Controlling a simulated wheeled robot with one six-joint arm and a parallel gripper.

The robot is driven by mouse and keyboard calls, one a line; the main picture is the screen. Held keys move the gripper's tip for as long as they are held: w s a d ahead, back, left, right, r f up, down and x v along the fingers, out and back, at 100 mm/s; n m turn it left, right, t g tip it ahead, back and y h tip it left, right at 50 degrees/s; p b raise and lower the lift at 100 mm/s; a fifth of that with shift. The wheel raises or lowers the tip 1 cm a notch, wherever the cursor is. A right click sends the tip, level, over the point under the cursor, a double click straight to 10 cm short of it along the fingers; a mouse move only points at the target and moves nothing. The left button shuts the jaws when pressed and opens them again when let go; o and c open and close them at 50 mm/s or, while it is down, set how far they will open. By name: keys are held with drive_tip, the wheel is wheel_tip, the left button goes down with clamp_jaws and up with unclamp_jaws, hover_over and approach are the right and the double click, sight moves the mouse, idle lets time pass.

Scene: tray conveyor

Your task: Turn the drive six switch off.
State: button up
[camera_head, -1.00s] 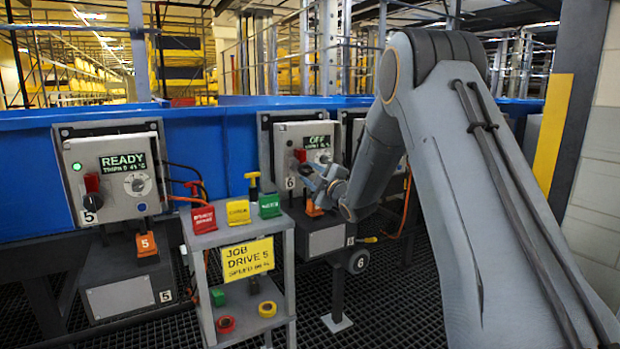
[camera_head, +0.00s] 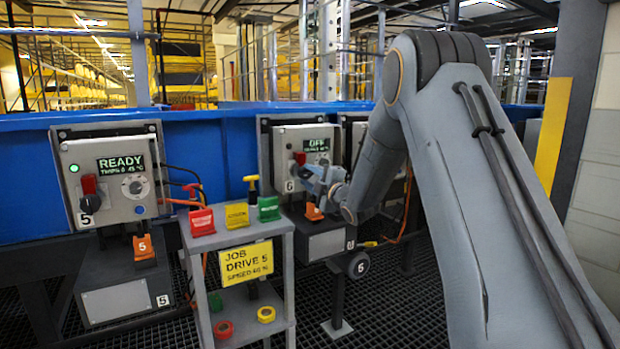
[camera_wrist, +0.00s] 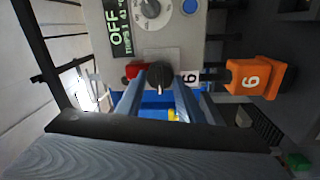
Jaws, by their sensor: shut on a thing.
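The drive six box (camera_head: 310,150) is grey, and its green display (camera_head: 316,145) reads OFF. The drive six switch (camera_head: 299,158) is a red and black knob on the box's front, above a label 6. In the wrist view the switch (camera_wrist: 158,75) has a red part to its left and a dark round knob with a pale mark. My gripper (camera_head: 312,178) is at the front of the box. In the wrist view my gripper (camera_wrist: 158,92) has its two blue-grey fingers on either side of the switch knob, shut on it. The finger contact is partly hidden in the head view.
The drive five box (camera_head: 112,175) at the left reads READY with a green lamp. A grey cart (camera_head: 240,240) with red, yellow and green tags and a JOB DRIVE 5 sign stands between the boxes.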

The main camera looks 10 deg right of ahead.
drive_tip(key=o, duration=1.1)
drive_tip(key=shift+c, duration=0.2)
drive_tip(key=p+v, duration=0.1)
drive_tip(key=v, duration=0.6)
drive_tip(key=shift+s, duration=0.35)
drive_tip(key=shift+d+f, duration=0.1)
